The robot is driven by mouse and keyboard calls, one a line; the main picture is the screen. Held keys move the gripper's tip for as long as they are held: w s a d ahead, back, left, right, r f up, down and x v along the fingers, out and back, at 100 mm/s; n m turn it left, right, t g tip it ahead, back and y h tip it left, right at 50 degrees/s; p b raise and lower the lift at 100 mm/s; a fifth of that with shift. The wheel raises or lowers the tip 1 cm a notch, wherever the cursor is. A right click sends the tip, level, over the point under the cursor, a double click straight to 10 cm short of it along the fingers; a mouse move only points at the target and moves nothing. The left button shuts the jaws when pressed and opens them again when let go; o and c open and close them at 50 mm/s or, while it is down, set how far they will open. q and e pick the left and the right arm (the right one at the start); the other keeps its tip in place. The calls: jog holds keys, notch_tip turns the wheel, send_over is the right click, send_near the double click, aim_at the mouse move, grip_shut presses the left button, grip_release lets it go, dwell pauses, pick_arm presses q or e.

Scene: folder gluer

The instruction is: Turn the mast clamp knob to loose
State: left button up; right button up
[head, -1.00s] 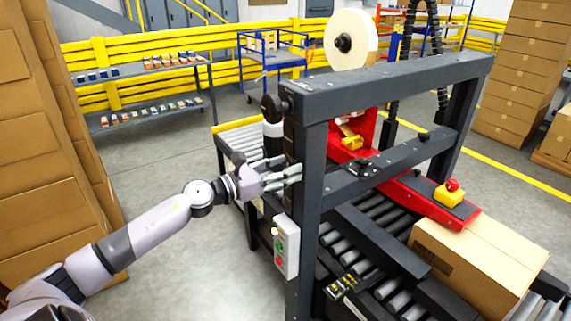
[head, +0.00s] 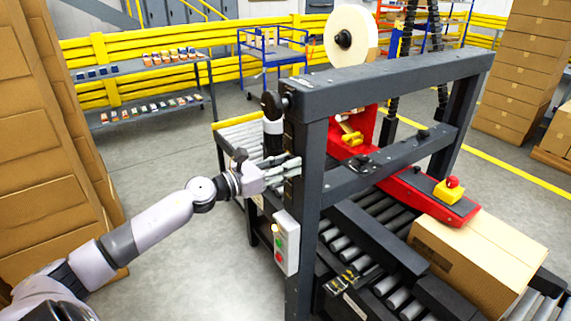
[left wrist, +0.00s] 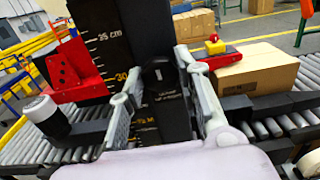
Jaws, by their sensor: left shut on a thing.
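The mast clamp knob (left wrist: 158,73) is a black round knob with a small pale mark, on the dark mast (left wrist: 125,35) with its printed centimetre scale. It sits between the two fingertips of my left gripper (left wrist: 158,65) in the left wrist view. The gripper is shut on the knob, one finger on either side. Printing shows on the plate just below the knob, too small to read. In the head view my left gripper (head: 291,167) reaches the near post of the machine frame (head: 305,200), and the knob is hidden there. My right gripper is not in view.
A control box (head: 286,243) with buttons hangs below my gripper on the near post. A carton (head: 470,262) lies on the rollers under the red arm (head: 430,198). A tape roll (head: 350,38) stands on top. Stacked cartons (head: 50,150) rise at the left. The floor between is clear.

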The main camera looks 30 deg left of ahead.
pick_arm(q)
jog(key=shift+c, duration=0.8)
jog(key=shift+n+p, duration=4.1)
jog(key=shift+n, duration=4.8)
